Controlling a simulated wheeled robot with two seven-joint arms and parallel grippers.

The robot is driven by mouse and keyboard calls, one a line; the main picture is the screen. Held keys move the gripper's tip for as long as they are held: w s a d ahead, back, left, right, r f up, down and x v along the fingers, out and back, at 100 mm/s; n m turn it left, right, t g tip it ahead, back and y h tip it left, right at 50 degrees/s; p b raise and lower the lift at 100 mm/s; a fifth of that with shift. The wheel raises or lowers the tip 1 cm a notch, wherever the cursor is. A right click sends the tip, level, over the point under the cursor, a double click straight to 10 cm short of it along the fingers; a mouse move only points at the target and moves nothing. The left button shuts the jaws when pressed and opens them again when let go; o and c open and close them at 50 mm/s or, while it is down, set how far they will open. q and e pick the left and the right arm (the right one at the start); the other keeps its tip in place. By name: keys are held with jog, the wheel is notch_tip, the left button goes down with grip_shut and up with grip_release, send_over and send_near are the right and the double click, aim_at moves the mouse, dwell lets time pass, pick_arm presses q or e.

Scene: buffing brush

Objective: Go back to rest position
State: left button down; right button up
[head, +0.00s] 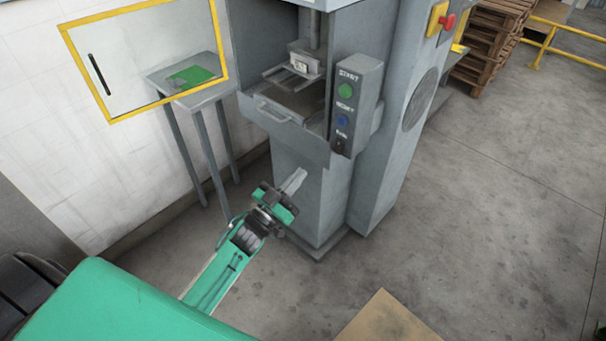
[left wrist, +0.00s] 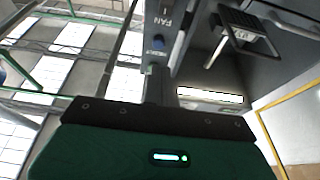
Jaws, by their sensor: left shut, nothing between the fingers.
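My left gripper (head: 293,183) is shut and empty in the head view. It is in front of the lower body of the grey machine (head: 385,120), below its drawer handle and its button panel. I cannot tell whether it touches the machine. The left wrist view looks up past the gripper at the machine's panel (left wrist: 165,30) and the tool head (left wrist: 240,35). My right gripper is not in view.
The button panel (head: 355,105) has a green and a blue button. A yellow-framed clear door (head: 120,62) stands open at left, before a small grey table (head: 205,98) with a green patch. Pallets (head: 487,45) stand at back right. Open floor (head: 490,210) lies at right.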

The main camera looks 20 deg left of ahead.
pick_arm(q)
jog(key=shift+s, duration=0.15)
dwell(0.3)
jog(key=s+a+f+n+g+y, duration=0.1)
jog(key=s+f+g+y, duration=0.15)
jog(key=f, duration=0.95)
jog(key=s+a+f+n+g+y, duration=0.1)
jog(key=s+f+g+y, duration=0.2)
jog(key=f, duration=1)
jog(key=s+a+f+n+g+y, duration=0.1)
jog(key=s+f+g, duration=0.3)
jog(key=f, duration=0.8)
jog(key=s+f+g, duration=0.5)
jog(key=s+f, duration=1.2)
jog(key=s, duration=0.3)
jog(key=s+f+g, duration=0.2)
jog(key=s+f, duration=0.1)
jog(key=s, duration=0.6)
jog(key=s+f+m+g+y, duration=0.1)
jog(key=s+f+g, duration=0.2)
jog(key=s, duration=0.7)
jog(key=shift+s+f, duration=0.25)
jog(key=shift+f, duration=0.2)
